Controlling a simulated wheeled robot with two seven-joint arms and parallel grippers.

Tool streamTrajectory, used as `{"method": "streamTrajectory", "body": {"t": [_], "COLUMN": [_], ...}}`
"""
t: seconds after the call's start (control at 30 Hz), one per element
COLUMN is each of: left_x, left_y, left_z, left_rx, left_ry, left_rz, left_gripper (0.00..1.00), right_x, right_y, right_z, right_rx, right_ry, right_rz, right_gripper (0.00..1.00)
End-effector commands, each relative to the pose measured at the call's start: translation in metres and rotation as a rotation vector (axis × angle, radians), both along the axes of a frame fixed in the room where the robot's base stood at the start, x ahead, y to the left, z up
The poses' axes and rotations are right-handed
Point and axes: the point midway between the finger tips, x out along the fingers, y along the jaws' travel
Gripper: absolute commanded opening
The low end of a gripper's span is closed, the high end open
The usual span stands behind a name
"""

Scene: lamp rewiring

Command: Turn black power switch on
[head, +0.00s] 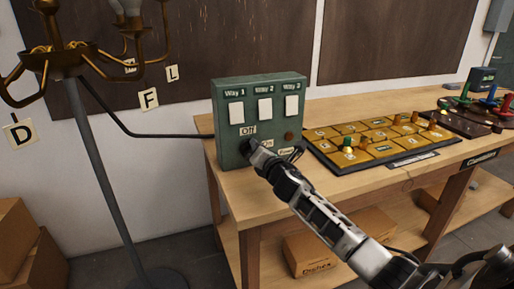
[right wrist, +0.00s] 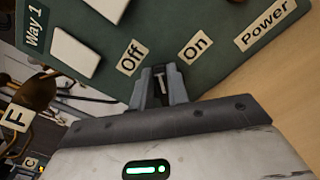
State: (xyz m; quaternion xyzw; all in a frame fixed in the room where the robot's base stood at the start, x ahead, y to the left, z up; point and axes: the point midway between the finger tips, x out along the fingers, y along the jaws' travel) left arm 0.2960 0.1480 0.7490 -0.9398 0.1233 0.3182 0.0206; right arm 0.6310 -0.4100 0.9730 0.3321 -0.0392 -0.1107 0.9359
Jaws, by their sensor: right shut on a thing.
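The green switch box (head: 228,160) stands upright at the table's left end, with three white switches, labelled Way 1 to Way 3, on its face. Below them are the Off label (head: 248,129), the On label (head: 267,143) and the Power label (head: 286,151). My right gripper (head: 252,149) is at the lower front of the box, shut on the black power switch (right wrist: 160,78). In the right wrist view the fingers (right wrist: 160,88) sit just below the Off and On labels and hide most of the switch. Its exact setting cannot be told. My left gripper is not in view.
A brass lamp (head: 62,62) on a grey pole stands left, its black cable running to the box. A panel of gold tiles (head: 384,151) lies right of the box. A dark board with coloured levers (head: 464,122) is farther right. Cardboard boxes (head: 320,256) sit below.

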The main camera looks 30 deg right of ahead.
Motion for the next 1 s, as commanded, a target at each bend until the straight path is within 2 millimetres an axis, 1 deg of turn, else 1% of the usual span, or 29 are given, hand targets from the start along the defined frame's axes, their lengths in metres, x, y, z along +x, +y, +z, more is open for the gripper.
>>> {"method": "streamTrajectory", "body": {"t": [0.2,0.6,0.8,1.0], "left_x": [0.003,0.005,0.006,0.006], "left_y": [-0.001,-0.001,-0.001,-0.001], "left_z": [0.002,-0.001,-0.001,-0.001], "left_rx": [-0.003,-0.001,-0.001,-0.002], "left_ry": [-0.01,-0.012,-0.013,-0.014], "left_rz": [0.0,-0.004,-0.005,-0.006], "left_gripper": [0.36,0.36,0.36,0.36], "right_x": [-0.001,-0.002,-0.002,-0.002], "right_y": [-0.004,-0.009,-0.01,-0.01], "right_z": [-0.005,-0.014,-0.017,-0.02], "right_rx": [0.204,0.563,0.707,0.809], "right_ry": [-0.05,-0.135,-0.17,-0.194], "right_rz": [-0.001,-0.001,-0.002,-0.002], "right_gripper": [0.0,0.0,0.0,0.0]}}
